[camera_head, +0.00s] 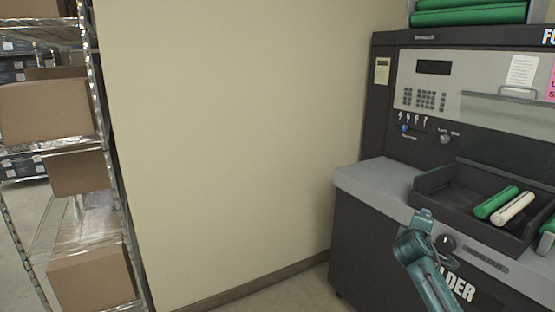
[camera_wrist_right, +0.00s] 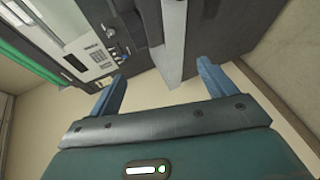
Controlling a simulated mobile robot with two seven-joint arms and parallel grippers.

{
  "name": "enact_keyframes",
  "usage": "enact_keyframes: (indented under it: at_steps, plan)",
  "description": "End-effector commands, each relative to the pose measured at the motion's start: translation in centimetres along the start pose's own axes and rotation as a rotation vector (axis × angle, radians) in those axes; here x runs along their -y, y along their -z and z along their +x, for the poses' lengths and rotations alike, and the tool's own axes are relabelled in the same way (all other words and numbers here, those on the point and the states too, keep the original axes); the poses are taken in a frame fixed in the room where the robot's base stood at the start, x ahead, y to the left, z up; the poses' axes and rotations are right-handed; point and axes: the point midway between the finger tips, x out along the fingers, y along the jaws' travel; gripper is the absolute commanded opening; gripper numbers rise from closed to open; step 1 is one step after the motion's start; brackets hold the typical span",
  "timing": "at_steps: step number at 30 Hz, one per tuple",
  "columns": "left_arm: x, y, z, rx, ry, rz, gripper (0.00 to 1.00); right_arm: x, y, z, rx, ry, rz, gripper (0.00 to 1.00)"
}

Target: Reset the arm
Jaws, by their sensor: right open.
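My right gripper (camera_wrist_right: 162,80) shows in the right wrist view with its two blue fingers spread wide apart. Nothing is between them. Beyond the fingers are the dark machine and its grey front edge, seen at a tilt. In the head view a teal arm part of mine stands at the lower right, in front of the machine (camera_head: 365,225). I cannot make out any gripper fingers there. My left gripper is in neither view.
A dark tray (camera_head: 432,192) on the machine holds a green roll (camera_head: 496,202) and a cream roll (camera_head: 514,207). More green rolls (camera_head: 470,16) lie on top. A wire shelf (camera_head: 75,143) with cardboard boxes (camera_head: 45,110) stands left. The wall (camera_head: 220,130) between is bare.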

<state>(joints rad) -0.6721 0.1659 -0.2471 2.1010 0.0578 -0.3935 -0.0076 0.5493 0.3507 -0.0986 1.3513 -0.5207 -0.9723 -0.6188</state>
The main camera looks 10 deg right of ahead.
Motion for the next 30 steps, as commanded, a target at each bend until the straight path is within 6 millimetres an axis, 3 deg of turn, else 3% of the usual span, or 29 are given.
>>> enact_keyframes:
  at_steps: [3, 6, 11, 12, 20, 26, 30]
  plan:
    - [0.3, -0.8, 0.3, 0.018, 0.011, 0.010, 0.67, -0.3, 4.8, -0.6, -0.255, 0.029, 0.343, 0.83]
    - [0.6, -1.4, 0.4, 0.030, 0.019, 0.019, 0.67, -1.2, 7.9, -1.8, -0.434, 0.073, 0.617, 0.83]
    - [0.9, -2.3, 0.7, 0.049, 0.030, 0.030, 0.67, -3.5, 11.3, -4.1, -0.681, 0.168, 1.038, 0.83]
    - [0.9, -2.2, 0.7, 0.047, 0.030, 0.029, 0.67, -0.8, 11.2, -4.6, -0.667, 0.198, 1.015, 0.83]
    - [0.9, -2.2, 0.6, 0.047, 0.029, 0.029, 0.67, 11.1, 10.3, -9.5, -0.643, 0.352, 0.955, 0.83]
    - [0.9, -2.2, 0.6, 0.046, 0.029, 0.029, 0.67, 22.3, 7.6, -17.1, -0.607, 0.531, 0.928, 0.83]
    - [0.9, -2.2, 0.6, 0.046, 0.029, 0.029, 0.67, 29.1, 4.5, -24.4, -0.564, 0.672, 0.930, 0.83]
